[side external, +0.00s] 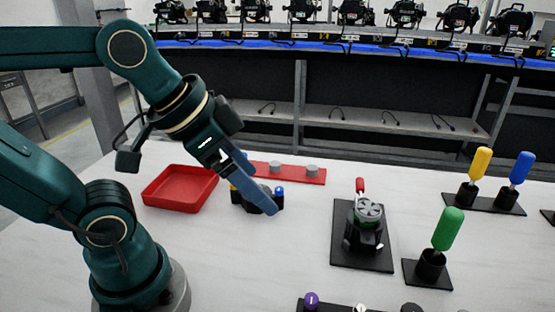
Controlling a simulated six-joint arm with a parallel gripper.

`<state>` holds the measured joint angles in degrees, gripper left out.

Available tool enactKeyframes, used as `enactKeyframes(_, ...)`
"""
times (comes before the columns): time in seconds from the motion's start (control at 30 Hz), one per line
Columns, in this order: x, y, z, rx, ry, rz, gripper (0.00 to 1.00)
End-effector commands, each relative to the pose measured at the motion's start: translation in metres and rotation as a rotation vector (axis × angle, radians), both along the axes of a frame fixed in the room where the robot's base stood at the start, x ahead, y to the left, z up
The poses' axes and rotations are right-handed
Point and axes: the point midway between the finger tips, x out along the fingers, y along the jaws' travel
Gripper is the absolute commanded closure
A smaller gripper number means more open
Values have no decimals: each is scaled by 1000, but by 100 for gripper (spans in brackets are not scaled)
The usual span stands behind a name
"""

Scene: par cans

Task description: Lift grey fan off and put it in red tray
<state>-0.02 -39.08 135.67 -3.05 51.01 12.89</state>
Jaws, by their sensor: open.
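The grey fan (369,211) sits on top of a dark can-shaped unit (364,236), which stands on a black base plate (345,256) right of centre. The red tray (180,203) is on the table at the left and looks empty. My gripper (264,200) points down and to the right, between the tray and the fan, well apart from the fan. It is open, with one blue finger clearly showing and the other mostly hidden. No held object shows.
A dark object with blue and yellow parts (279,197) is partly hidden behind my gripper. A red strip with grey knobs (313,173) lies behind it. Screwdrivers with green (448,229), yellow (480,163) and blue (521,168) handles stand at the right.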

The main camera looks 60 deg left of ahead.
Motion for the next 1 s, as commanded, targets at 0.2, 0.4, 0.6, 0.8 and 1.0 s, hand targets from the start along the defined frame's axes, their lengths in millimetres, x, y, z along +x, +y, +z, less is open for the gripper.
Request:
enactKeyframes(0.2,54,-11,27,37,-12,-162,4)
enactKeyframes(0.4,112,-20,29,56,5,-294,4)
enactKeyframes(0.6,165,-26,4,50,48,-385,4)
enactKeyframes(0.8,195,-28,-35,19,118,-404,4)
enactKeyframes(1.0,197,-28,-63,2,182,-400,4)
